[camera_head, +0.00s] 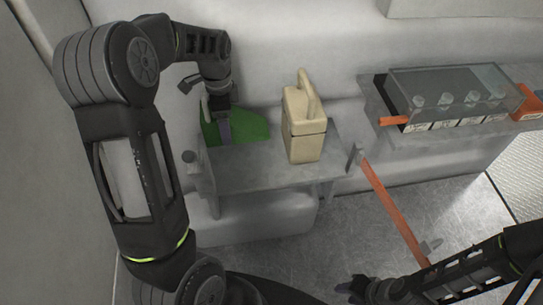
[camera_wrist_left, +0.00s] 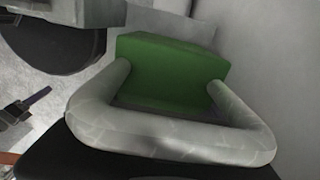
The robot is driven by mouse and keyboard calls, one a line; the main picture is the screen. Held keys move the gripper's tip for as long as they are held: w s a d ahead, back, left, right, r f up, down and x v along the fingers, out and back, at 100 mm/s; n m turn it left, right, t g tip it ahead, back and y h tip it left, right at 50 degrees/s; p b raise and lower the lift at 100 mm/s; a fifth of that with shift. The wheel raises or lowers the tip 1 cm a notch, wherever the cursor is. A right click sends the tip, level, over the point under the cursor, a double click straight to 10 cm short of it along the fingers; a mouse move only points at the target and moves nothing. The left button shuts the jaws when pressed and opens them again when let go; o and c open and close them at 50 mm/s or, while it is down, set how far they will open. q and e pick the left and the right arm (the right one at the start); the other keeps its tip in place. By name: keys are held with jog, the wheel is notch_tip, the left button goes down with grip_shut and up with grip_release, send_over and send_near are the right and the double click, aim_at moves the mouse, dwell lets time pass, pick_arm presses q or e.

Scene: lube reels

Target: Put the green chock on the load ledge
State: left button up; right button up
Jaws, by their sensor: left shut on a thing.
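The green chock (camera_head: 252,126) is at the left back of the grey load ledge (camera_head: 265,174), close to the wall. My left gripper (camera_head: 222,122) is over its left part and shut on it. In the left wrist view the chock's green body (camera_wrist_left: 172,72) has a pale grey loop handle (camera_wrist_left: 170,138) in front of it, above a dark gripper part. I cannot tell whether the chock's underside touches the ledge. My right gripper (camera_head: 368,290) is at the bottom, away from the chock; its finger opening is unclear.
A beige jug (camera_head: 303,125) stands on the ledge just right of the chock. A clear-covered case (camera_head: 455,95) sits on another shelf at right. An orange bar (camera_head: 395,208) slants down from the ledge's right end. The ledge's front middle is bare.

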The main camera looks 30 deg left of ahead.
dwell(0.3)
pick_arm(q)
send_over(231, 156)
jog(key=shift+w+a+f, duration=0.1)
jog(key=shift+f, duration=1.45)
jog(key=shift+w+a+f, duration=0.1)
jog(key=shift+f, duration=1.45)
jog(key=shift+s+f, duration=0.1)
jog(key=shift+f, duration=1.8)
jog(key=shift+f+b, duration=0.1)
jog(key=shift+b, duration=0.2)
jog(key=o, duration=2)
jog(key=shift+d, duration=0.1)
notch_tip(231, 156, up, 12)
jog(key=shift+r+p, duration=0.1)
jog(key=shift+p, duration=0.35)
